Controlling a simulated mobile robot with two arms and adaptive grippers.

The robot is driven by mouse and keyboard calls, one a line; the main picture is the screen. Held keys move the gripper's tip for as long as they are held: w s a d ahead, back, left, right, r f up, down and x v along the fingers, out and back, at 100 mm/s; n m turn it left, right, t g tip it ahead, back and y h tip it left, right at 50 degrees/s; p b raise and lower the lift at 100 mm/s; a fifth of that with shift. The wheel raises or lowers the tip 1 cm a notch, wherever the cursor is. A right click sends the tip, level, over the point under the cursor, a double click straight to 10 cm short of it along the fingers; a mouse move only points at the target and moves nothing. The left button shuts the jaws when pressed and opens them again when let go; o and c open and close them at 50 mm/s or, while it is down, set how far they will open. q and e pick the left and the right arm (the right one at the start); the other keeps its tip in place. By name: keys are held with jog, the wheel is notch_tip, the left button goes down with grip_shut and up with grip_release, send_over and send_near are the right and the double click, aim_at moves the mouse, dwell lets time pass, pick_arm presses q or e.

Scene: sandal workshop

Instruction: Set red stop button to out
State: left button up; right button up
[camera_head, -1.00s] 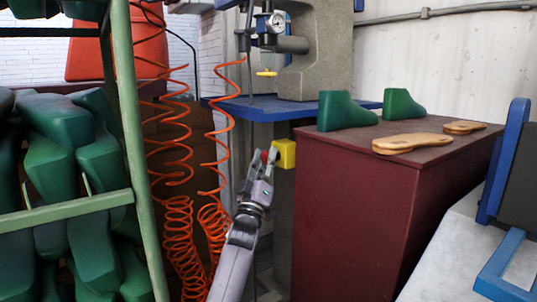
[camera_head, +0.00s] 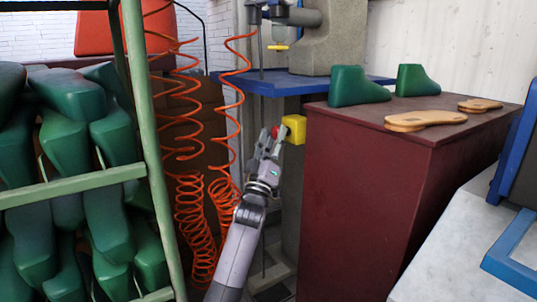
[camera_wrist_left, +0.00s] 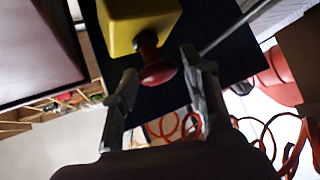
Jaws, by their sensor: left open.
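The red stop button (camera_head: 275,132) sticks out from the left side of a yellow box (camera_head: 295,129), which sits beside the dark red cabinet. My left gripper (camera_head: 270,145) is right at the button, with its fingers open. In the left wrist view the red mushroom-shaped button (camera_wrist_left: 158,70) lies between the two spread fingers of my left gripper (camera_wrist_left: 163,75), under the yellow box (camera_wrist_left: 140,22). A gap shows between the button and each finger. Whether the button is in or out is hard to tell. My right gripper is not in view.
Orange coiled hoses (camera_head: 195,215) hang just left of my left arm. A green rack (camera_head: 150,150) with green shoe lasts stands at the left. The dark red cabinet (camera_head: 365,200) at the right bears two green lasts and two tan soles. A blue press table (camera_head: 290,83) stands behind.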

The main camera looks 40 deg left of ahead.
pick_arm(q)
jog(key=v, duration=1.1)
jog(key=shift+a+r, duration=0.1)
